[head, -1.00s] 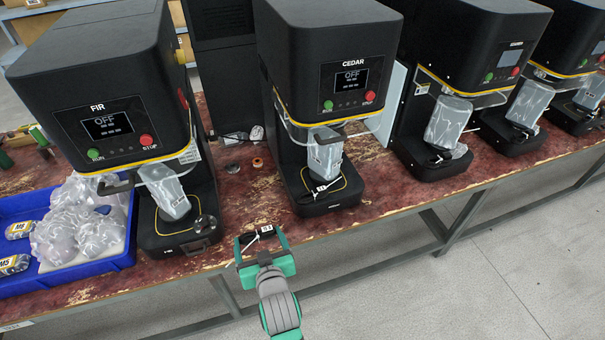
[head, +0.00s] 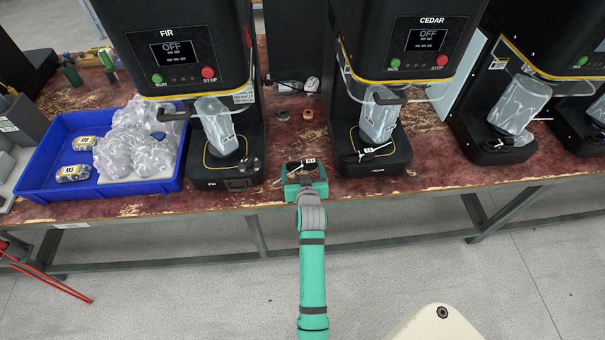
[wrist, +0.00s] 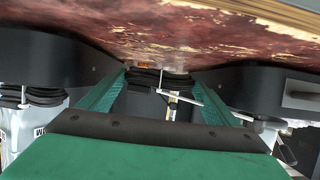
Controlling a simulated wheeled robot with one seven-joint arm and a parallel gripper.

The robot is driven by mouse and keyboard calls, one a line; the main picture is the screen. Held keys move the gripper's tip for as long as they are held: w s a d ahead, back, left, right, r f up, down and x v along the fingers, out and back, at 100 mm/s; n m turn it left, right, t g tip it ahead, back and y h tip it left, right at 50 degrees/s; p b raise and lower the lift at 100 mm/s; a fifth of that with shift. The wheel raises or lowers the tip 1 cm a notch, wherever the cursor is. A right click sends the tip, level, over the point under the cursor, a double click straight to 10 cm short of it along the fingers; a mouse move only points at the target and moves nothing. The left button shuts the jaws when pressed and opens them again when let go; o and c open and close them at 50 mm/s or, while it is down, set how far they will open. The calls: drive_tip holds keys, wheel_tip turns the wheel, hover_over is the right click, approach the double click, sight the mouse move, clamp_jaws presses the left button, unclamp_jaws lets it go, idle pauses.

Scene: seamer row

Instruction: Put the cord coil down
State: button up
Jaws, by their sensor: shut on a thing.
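My gripper (head: 304,168) is shut on a dark cord coil (head: 308,163) with a small white tag. It holds the coil at the front edge of the worktable, in front of the gap between the FIR and CEDAR machines. In the wrist view the black coil (wrist: 157,80) sits between the green fingers of my gripper (wrist: 150,88), with a pale tie end sticking out. The red-brown tabletop (head: 440,165) is right by the coil; I cannot tell whether they touch.
The FIR base (head: 222,180) is left of the gap and the CEDAR base (head: 375,165) right of it. Another tagged cord (head: 378,149) lies on the CEDAR base. Dark and orange rings (head: 307,114) lie further back. A blue tray (head: 55,135) with clear bags is at the left.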

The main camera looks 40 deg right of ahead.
sight(302, 172)
drive_tip(key=shift+w+d+f, duration=0.15)
drive_tip(key=shift+f, duration=1.6)
drive_tip(key=shift+f, duration=0.1)
drive_tip(key=o, duration=1.1)
drive_tip(key=shift+f, duration=0.1)
drive_tip(key=v, duration=1.2)
